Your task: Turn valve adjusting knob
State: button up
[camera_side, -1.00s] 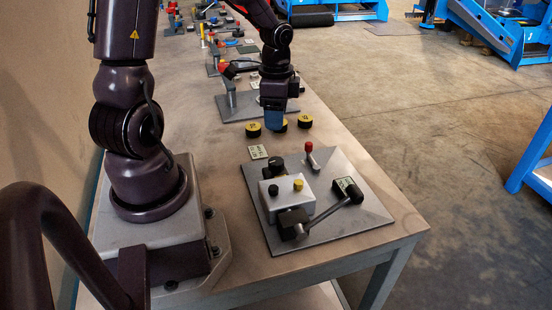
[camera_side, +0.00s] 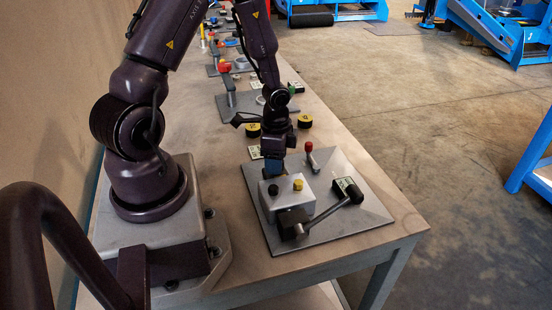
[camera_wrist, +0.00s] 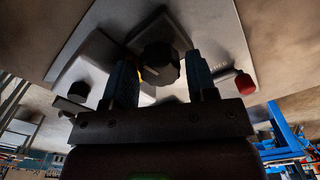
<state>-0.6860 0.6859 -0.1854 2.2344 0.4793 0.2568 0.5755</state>
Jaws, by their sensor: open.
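The black round adjusting knob (camera_wrist: 158,62) sits on the fixture plate, seen in the wrist view between my two blue fingers. My gripper (camera_side: 273,167) is open over the knob's place at the back of the plate; it also shows in the wrist view (camera_wrist: 161,82). The gap on each side of the knob is visible in that view, and I see no finger closed on it. In the side view my gripper hides the knob. The grey plate (camera_side: 373,208) also carries a white box (camera_side: 288,203) just in front of my gripper.
The box has a black button (camera_side: 273,190) and a yellow button (camera_side: 298,184). A red-tipped toggle (camera_side: 309,153) stands right of my gripper. A black-handled lever (camera_side: 335,208) lies at the front right. Yellow-topped black discs (camera_side: 305,121) sit behind the plate.

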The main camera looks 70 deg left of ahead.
jog(key=shift+f, duration=0.1)
jog(key=c, duration=0.6)
jog(key=shift+c, duration=0.2)
jog(key=shift+n, duration=2.9)
jog(key=o, duration=0.6)
jog(key=shift+o, duration=0.2)
